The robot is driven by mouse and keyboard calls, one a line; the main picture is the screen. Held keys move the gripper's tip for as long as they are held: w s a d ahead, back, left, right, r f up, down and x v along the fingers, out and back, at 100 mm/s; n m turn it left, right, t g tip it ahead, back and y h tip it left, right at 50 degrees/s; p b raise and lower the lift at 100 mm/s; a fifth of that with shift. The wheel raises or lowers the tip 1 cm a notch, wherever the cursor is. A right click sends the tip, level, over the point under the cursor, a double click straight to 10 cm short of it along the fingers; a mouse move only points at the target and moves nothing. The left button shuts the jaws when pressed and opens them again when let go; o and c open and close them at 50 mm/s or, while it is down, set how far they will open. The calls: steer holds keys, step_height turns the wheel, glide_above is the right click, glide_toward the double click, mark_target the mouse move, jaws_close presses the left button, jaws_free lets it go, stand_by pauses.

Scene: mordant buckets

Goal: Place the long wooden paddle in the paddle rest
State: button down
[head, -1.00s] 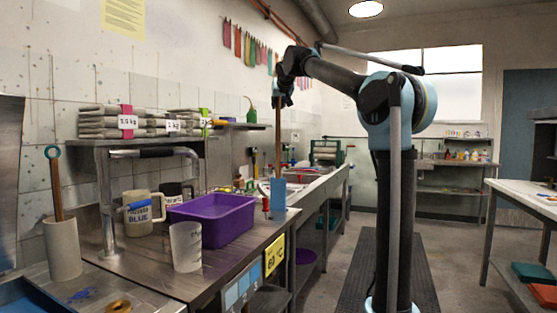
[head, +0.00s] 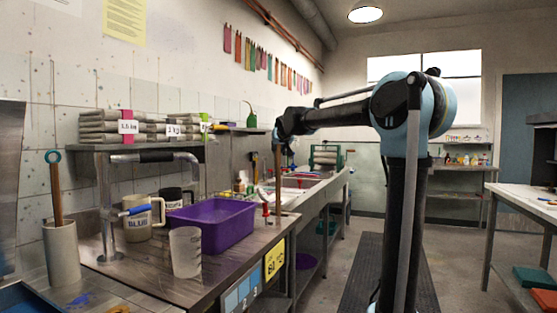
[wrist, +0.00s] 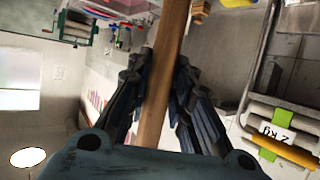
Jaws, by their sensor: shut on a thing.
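My gripper (head: 284,140) is shut on the wooden shaft of the long paddle (head: 278,182). The paddle hangs roughly upright near the right edge of the steel counter (head: 225,270). Its lower end is hard to make out, and I cannot tell whether it touches anything. In the wrist view the brown shaft (wrist: 167,65) runs between both dark fingers (wrist: 160,95). A pale cylinder (head: 62,257) at the far left holds another wooden stick with a teal ring; I cannot tell whether this cylinder is the paddle rest.
A raised shelf (head: 135,150) carries grey packs. A sink (head: 300,182) lies behind.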

mark_target(279, 156)
steer(key=shift+f, duration=2.25)
steer(key=c, duration=1.4)
jaws_free()
steer(key=shift+c, duration=0.2)
steer(key=v, duration=1.7)
steer(key=shift+r, duration=0.25)
steer(key=s+d+f+m+g+h, duration=0.1)
steer(key=s+d+f+g+h, duration=0.1)
steer(key=s+d+f, duration=0.65)
steer(key=s+d+f+m+g+h, duration=0.1)
steer(key=s+d+f+g+h, duration=0.3)
steer(key=d+f, duration=0.8)
steer(key=s+d+f+g+y, duration=0.2)
steer(key=s+d+f+g, duration=0.1)
steer(key=s+f, duration=2.2)
step_height(279, 156, down, 3)
steer(key=shift+r+m+g+y, duration=0.1)
steer(key=shift+m+g+y, duration=0.25)
steer(key=shift+g, duration=0.55)
